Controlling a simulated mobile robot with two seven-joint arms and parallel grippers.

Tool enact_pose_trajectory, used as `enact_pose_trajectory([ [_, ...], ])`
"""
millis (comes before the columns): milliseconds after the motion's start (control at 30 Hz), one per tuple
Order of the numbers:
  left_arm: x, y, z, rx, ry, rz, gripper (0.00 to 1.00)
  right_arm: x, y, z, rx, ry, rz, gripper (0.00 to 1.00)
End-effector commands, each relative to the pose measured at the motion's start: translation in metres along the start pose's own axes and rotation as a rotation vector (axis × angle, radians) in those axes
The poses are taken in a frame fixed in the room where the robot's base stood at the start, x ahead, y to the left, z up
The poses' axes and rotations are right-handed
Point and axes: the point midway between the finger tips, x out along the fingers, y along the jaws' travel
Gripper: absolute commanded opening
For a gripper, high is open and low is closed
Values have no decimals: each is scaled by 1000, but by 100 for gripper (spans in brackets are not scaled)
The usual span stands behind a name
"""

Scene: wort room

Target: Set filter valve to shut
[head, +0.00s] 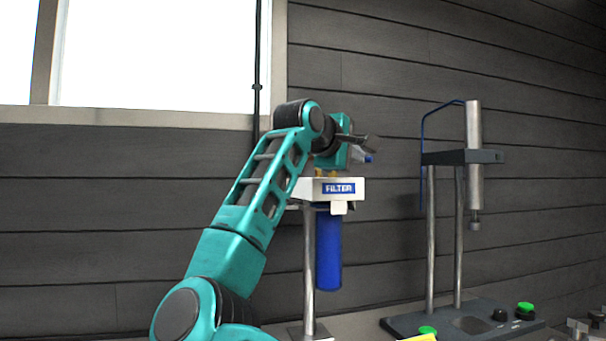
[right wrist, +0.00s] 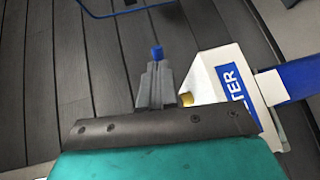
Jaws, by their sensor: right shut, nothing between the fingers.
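The filter is a white housing (head: 310,190) labelled FILTER with a blue canister (head: 328,252) hanging under it, on a metal post. In the right wrist view the white housing (right wrist: 215,75) is right of the fingers, with a brass fitting (right wrist: 186,99) close by. A small blue piece (head: 369,159), perhaps the valve handle's end, shows at my right gripper (head: 358,150). It also shows just past the fingertips in the right wrist view (right wrist: 157,53). My right gripper (right wrist: 156,75) is shut and empty above the housing. The rest of the valve is hidden. My left gripper is out of view.
Right of the filter stands a rig with two metal posts (head: 430,240), a steel cylinder (head: 473,150) and a blue tube. Its dark base (head: 405,326) has green buttons. A dark plank wall is behind. Open space lies between filter and rig.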

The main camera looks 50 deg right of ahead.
Motion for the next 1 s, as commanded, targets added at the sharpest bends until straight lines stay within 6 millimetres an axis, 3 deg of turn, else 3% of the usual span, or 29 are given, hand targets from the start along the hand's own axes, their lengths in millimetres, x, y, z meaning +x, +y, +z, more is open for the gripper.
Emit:
enact_pose_trajectory([
  [300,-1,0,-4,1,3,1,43,26,8,14,-3,-22,-1,0],
  [667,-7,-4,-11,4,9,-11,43,50,13,14,-4,-21,-1,0],
  [1000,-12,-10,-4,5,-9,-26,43,66,15,10,-5,-21,-1,0],
])
